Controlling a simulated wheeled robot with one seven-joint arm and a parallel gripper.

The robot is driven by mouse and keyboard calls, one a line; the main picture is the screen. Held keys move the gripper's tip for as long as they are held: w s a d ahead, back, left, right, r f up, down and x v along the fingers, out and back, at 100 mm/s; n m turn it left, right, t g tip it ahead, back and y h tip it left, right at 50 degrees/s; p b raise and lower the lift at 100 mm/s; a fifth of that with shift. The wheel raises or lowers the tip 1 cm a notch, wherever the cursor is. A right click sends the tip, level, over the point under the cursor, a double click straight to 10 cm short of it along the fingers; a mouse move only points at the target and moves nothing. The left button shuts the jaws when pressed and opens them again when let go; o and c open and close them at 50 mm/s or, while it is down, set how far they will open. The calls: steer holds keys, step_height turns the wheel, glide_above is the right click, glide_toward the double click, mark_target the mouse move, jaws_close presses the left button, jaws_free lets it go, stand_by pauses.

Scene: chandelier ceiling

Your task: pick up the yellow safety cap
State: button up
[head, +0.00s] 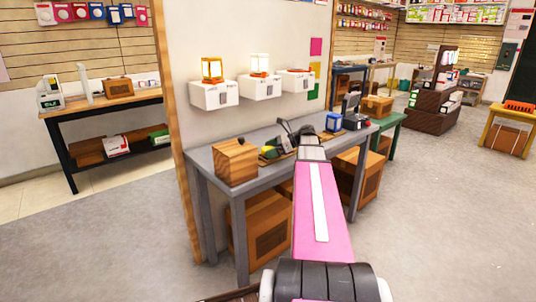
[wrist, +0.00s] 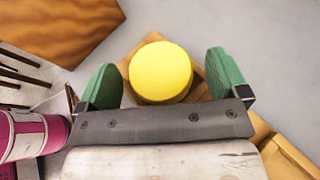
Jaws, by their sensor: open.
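The yellow safety cap (wrist: 160,72) is round and smooth in the wrist view, on or above a small wooden board (wrist: 203,88) on the grey table. My gripper (wrist: 160,63) is open, with one green finger to the left of the cap and one to the right. Gaps show between the cap and both fingers. The cap's lower edge comes close to the gripper's grey bar. I cannot tell the height of the fingers relative to the cap.
A wooden box (head: 235,162) stands at the left end of the grey table (head: 215,198). A blue item (head: 333,121) and dark devices stand farther right. A pink and white cylinder (wrist: 25,133) is at left in the wrist view. White boxes (head: 214,94) hang on the wall above.

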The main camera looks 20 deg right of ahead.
steer(key=shift+w+a+f, duration=0.1)
steer(key=shift+a+f, duration=0.05)
steer(key=shift+a, duration=0.25)
steer(key=c, duration=1)
